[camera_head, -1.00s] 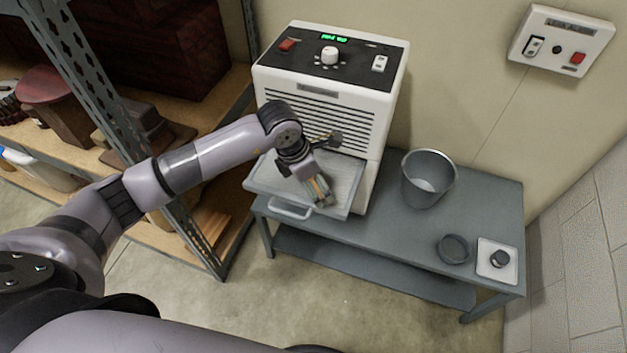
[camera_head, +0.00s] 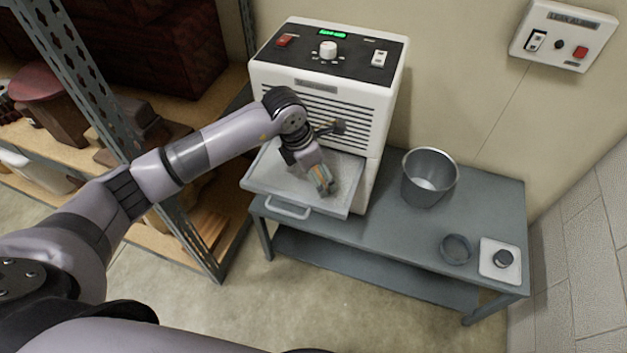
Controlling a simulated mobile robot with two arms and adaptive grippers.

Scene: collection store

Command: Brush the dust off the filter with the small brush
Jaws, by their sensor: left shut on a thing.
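The filter (camera_head: 347,177) is a flat grey tray with a handle (camera_head: 288,210), pulled out from the front of the white dehumidifier-like machine (camera_head: 380,125). My left gripper (camera_head: 318,176) is over the filter, toward its right half, shut on the small brush (camera_head: 325,185). The brush points down at the filter surface; I cannot tell if its bristles touch. The gripper and wrist hide part of the filter and of the machine's grille. My right gripper does not show.
The machine stands on a grey table (camera_head: 390,235). A metal bucket (camera_head: 429,178), a dark round dish (camera_head: 456,249) and a white square plate with a dark knob (camera_head: 500,261) stand to the right. Metal shelving (camera_head: 85,85) is at left. A wall panel (camera_head: 556,36) hangs upper right.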

